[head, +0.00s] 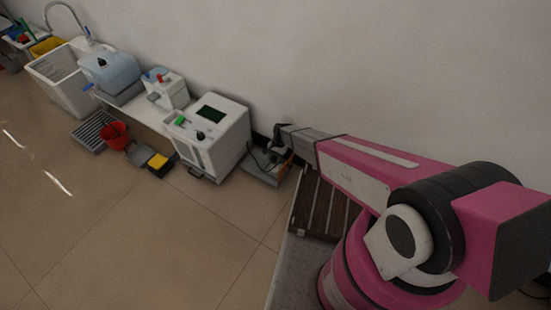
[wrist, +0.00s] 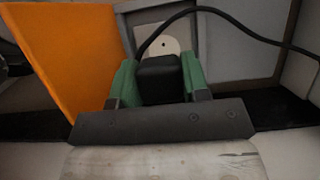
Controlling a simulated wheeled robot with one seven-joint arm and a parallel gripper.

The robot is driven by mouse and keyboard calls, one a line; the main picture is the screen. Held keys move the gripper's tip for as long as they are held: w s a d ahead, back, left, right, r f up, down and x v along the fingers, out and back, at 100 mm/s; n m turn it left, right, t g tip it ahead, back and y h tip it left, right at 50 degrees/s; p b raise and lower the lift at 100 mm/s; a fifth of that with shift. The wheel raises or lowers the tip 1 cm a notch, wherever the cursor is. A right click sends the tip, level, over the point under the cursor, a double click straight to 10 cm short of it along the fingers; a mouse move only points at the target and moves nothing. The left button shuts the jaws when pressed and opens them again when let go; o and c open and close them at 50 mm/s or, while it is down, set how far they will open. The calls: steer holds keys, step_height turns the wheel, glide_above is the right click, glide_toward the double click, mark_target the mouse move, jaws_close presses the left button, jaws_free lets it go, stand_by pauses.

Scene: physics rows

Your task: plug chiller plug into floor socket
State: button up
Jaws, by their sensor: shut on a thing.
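My gripper (wrist: 160,82) is shut on the chiller plug (wrist: 160,78), a black block held between its two green fingers in the wrist view. A black cable (wrist: 232,26) runs from beside the plug up and off to the right. The floor socket (wrist: 163,46) shows as a pale round face with a dark hole, just behind and above the plug. The plug hides its lower part, and I cannot tell whether they touch. In the head view my gripper (head: 275,146) is low by the wall, right of the white chiller box (head: 215,139), and the plug cannot be made out.
An orange panel (wrist: 66,50) stands close on the left of my gripper in the wrist view. A brown slatted rack (head: 322,205) lies beneath my arm. A red bucket (head: 114,135) and a grey pan with a yellow item (head: 157,163) sit left. The floor in front is clear.

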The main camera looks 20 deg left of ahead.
mark_target(273, 171)
steer(key=shift+f, duration=2.9)
steer(key=shift+s+f, duration=0.1)
steer(key=shift+f, duration=0.5)
stand_by(0.4)
steer(key=o, duration=1)
steer(key=shift+c, duration=0.2)
steer(key=shift+r, duration=0.15)
steer(key=shift+v, duration=3.6)
